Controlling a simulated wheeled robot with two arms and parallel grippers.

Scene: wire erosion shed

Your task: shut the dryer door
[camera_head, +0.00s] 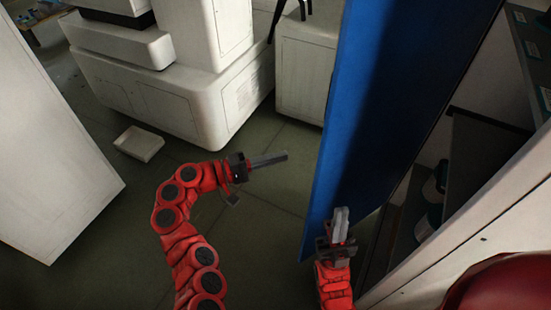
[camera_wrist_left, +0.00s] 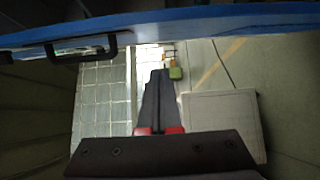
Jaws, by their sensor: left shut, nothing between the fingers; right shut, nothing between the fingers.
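The blue dryer door (camera_head: 385,90) stands open in the head view, a tall panel right of centre. Dark shelves show in the gap to its right. In the left wrist view the blue door (camera_wrist_left: 200,28) crosses the top, with a black handle (camera_wrist_left: 85,52) on it. My left gripper (camera_head: 286,157) is shut and empty, pointing at the door's left edge with a gap between. Its shut fingers also show in the left wrist view (camera_wrist_left: 160,76). My right gripper (camera_head: 341,211) is shut and empty, in front of the door's lower part; I cannot tell whether it touches.
A white machine (camera_head: 165,85) stands at the back, with a small white box (camera_head: 139,143) on the floor before it. A white cabinet (camera_head: 45,150) is at the left. Shelves (camera_head: 485,145) are at the right. The floor between is clear.

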